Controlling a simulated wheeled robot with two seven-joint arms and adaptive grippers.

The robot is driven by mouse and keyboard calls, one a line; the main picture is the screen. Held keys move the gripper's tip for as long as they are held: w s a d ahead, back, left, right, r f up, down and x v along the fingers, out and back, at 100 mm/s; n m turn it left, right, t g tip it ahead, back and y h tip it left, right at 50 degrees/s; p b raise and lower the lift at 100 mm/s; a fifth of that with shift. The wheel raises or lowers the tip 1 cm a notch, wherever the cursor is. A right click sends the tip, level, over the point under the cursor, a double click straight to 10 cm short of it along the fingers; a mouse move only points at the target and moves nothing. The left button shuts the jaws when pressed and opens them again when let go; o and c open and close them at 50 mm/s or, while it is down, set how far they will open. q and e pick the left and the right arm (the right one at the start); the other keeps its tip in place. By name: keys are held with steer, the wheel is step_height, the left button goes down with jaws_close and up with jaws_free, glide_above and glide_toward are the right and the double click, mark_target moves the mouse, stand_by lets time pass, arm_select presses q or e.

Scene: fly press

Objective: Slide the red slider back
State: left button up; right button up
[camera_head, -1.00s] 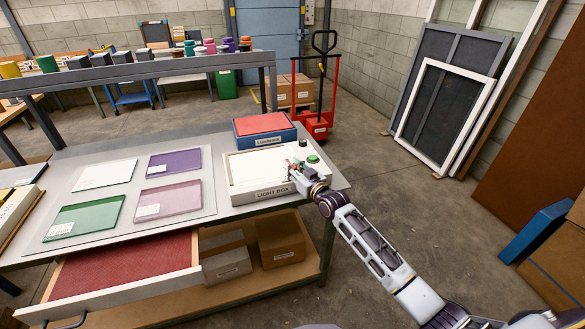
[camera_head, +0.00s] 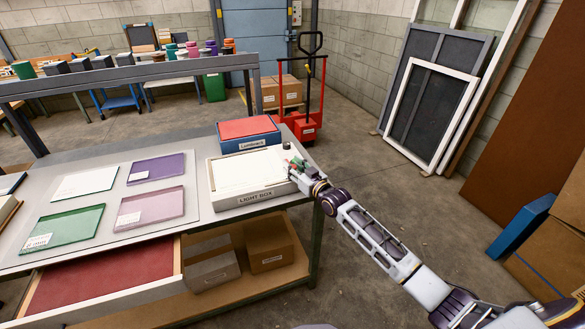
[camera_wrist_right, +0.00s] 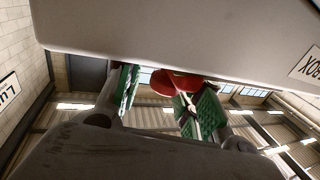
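The light box (camera_head: 258,196), a white box with a bright top, stands at the right end of the grey table. My right gripper (camera_head: 295,164) is low over the control strip at its right side and hides most of it. In the right wrist view, a red knob (camera_wrist_right: 176,83), seemingly the red slider, lies between the green-padded fingers of my right gripper (camera_wrist_right: 163,98). The fingers are apart, with a gap on the left finger's side; contact with the right finger is unclear. In the head view the slider is hardly visible. My left gripper is out of view.
A blue box with a red top (camera_head: 248,133) stands just behind the light box. Coloured glass sheets (camera_head: 156,168) lie on the table's left part. A drawer (camera_head: 100,276) is pulled out below. A red pallet truck (camera_head: 307,124) stands behind the table.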

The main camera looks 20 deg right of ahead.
steer(key=shift+o, duration=0.7)
steer(key=shift+s+d+f, duration=0.1)
steer(key=shift+s+f, duration=0.05)
steer(key=shift+s, duration=0.25)
steer(key=shift+s+d, duration=0.15)
steer(key=shift+s, duration=0.4)
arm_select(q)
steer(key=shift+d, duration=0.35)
arm_select(e)
steer(key=v, duration=1)
